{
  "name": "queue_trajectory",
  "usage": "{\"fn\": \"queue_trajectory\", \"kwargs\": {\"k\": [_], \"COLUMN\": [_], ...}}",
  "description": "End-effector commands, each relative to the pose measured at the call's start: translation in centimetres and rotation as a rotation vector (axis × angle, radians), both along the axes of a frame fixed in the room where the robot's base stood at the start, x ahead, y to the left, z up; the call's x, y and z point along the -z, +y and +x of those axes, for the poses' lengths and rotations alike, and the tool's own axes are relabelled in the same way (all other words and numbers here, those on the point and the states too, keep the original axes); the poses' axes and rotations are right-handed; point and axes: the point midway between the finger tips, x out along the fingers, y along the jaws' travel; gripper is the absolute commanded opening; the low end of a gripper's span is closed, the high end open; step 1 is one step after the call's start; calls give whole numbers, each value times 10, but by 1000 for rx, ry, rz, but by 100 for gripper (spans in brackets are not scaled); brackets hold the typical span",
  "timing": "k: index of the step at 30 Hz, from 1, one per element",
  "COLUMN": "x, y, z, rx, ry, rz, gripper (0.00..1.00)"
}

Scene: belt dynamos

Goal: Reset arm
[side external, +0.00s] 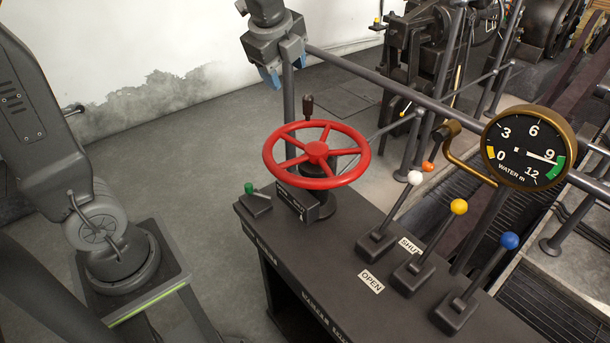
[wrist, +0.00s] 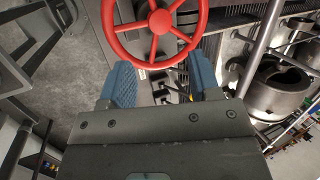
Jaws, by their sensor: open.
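My gripper (side external: 271,76) hangs at the top of the side external view, above and left of the red handwheel (side external: 317,152), with clear space between them. In the wrist view my gripper (wrist: 163,82) shows two blue fingers spread apart with nothing held between them. The red handwheel (wrist: 155,28) shows there beyond the fingertips, cut off by the top edge. The wheel sits on the dark control bench (side external: 350,265), with its dark handle knob standing up at the far rim.
Levers with a white knob (side external: 415,177), yellow knob (side external: 459,206) and blue knob (side external: 510,241) stand on the bench. A small green-topped lever (side external: 249,189) is left of the wheel. A round water gauge (side external: 528,148) and railing (side external: 385,85) lie behind. Grey floor (side external: 190,180) is open at left.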

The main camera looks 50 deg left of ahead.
Motion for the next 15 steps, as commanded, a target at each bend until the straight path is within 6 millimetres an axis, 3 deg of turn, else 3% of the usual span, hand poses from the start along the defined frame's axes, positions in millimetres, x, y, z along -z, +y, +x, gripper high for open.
{"fn": "queue_trajectory", "kwargs": {"k": [1,9,15], "x": [-3,8,29], "y": [-7,-39,-54], "z": [-19,-106,-154], "rx": [-100,-710,-1091], "ry": [-36,-184,-233], "rz": [-55,-405,-633], "gripper": [57,57,57]}}
